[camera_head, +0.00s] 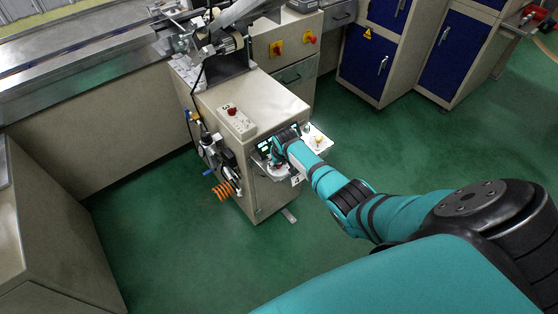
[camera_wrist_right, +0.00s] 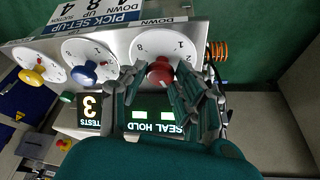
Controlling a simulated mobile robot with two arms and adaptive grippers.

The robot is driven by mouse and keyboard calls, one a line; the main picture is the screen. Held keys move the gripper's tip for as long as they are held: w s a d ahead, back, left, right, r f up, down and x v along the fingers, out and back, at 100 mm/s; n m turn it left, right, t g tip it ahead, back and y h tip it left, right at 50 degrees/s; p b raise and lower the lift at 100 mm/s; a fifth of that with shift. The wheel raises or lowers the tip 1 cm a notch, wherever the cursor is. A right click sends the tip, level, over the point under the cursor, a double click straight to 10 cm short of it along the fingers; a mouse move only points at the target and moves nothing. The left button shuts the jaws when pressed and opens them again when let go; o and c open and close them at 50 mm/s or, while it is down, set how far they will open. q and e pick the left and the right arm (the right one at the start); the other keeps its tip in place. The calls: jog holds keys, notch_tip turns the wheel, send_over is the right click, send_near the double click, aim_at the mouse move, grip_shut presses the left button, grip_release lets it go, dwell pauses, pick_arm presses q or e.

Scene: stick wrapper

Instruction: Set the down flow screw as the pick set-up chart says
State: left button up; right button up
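In the right wrist view, three dials sit in a row on a grey panel (camera_wrist_right: 110,60): a red knob (camera_wrist_right: 160,72), a blue knob (camera_wrist_right: 84,75) and a yellow knob (camera_wrist_right: 32,76). The pick set-up chart (camera_wrist_right: 98,18) appears upside down beside the dials, partly cut off; the words down, up and suction and the digits 8 and 4 show. My right gripper (camera_wrist_right: 158,88) is open, its fingers on either side of the red knob. In the head view, it (camera_head: 276,162) is at the machine's front. My left gripper is not in view.
A lit display (camera_wrist_right: 152,122) reads seal hold, and a counter (camera_wrist_right: 90,106) reads tests 3. A small green button (camera_wrist_right: 67,97) sits near the blue dial. The beige machine (camera_head: 262,105) has an orange coiled hose (camera_head: 224,190) on its left. Green floor (camera_head: 160,225) lies around it.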

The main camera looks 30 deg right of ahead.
jog(key=o, duration=0.4)
jog(key=shift+o, duration=0.2)
jog(key=shift+r, duration=0.1)
jog(key=v, duration=1.1)
jog(key=shift+s+r, duration=0.2)
jog(key=shift+r, duration=0.15)
